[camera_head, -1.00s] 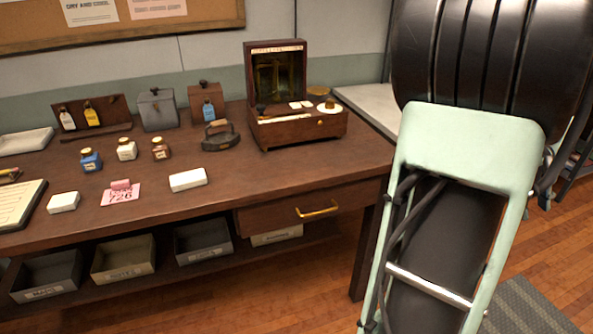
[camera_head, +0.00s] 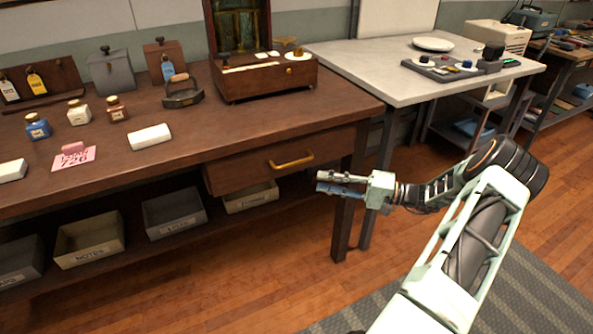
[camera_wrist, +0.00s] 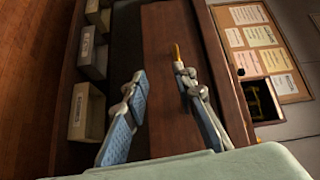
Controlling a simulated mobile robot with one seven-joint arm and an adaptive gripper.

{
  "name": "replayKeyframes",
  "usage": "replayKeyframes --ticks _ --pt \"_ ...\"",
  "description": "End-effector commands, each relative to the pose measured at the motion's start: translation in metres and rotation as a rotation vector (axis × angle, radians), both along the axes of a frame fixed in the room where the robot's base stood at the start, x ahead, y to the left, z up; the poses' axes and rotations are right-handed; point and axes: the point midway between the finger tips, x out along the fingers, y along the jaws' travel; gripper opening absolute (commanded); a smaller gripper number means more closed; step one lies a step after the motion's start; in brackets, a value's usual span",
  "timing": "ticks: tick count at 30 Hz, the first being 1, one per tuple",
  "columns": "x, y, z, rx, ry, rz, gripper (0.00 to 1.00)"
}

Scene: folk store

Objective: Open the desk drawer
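The desk drawer (camera_head: 240,172) is a dark wooden front under the right end of the desk top, and it looks closed. Its brass handle (camera_head: 291,162) is a horizontal bar. My gripper (camera_head: 318,183) is to the right of the handle and slightly below it in the head view, apart from it. In the wrist view the drawer front (camera_wrist: 165,85) lies ahead, with the handle (camera_wrist: 177,52) near the tip of the right finger. The two fingers of my gripper (camera_wrist: 160,72) are spread, with nothing between them.
The wooden desk (camera_head: 220,125) bears bottles, boxes and an open wooden case (camera_head: 265,78). Several bins (camera_head: 90,238) stand on the shelf below. A grey-topped table (camera_head: 385,75) stands to the right.

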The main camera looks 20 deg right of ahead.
Motion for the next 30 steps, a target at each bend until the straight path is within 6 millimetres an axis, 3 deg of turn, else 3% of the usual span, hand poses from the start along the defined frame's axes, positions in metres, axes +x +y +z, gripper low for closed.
replayKeyframes --ticks 3,7,21,30 --pt "0.008 -0.012 0.011 0.075 -0.074 -0.058 0.25" --pt "0.015 -0.01 0.017 0.094 -0.098 -0.073 0.25" --pt "0.068 0.049 0.026 0.09 -0.093 -0.069 0.25" --pt "0.082 0.065 0.03 0.09 -0.091 -0.07 0.25"
